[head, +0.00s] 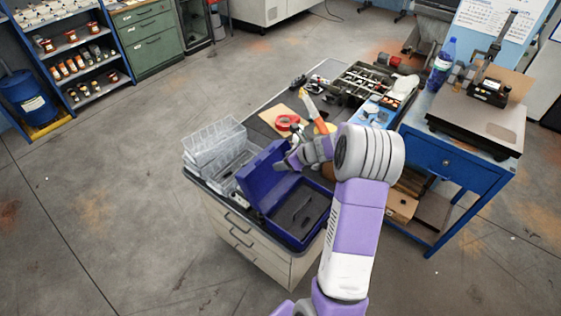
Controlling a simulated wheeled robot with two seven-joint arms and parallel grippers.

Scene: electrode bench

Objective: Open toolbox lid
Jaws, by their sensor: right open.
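The blue toolbox (322,228) sits on the front part of the drawer cabinet's top. Its lid (258,180) stands raised on the left side of the box, so the dark inside (300,210) shows. My right gripper (282,165) is at the upper far end of the lid, with its jaws open. I cannot tell whether it touches the lid. My right arm comes in from the bottom and hides part of the box's right side. My left gripper is not in view.
Clear plastic bins (214,140) stand close left of the lid. Red tape (287,122) and hand tools lie behind the toolbox. A blue workbench (455,170) with a bottle (442,65) stands to the right. The floor at left is clear.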

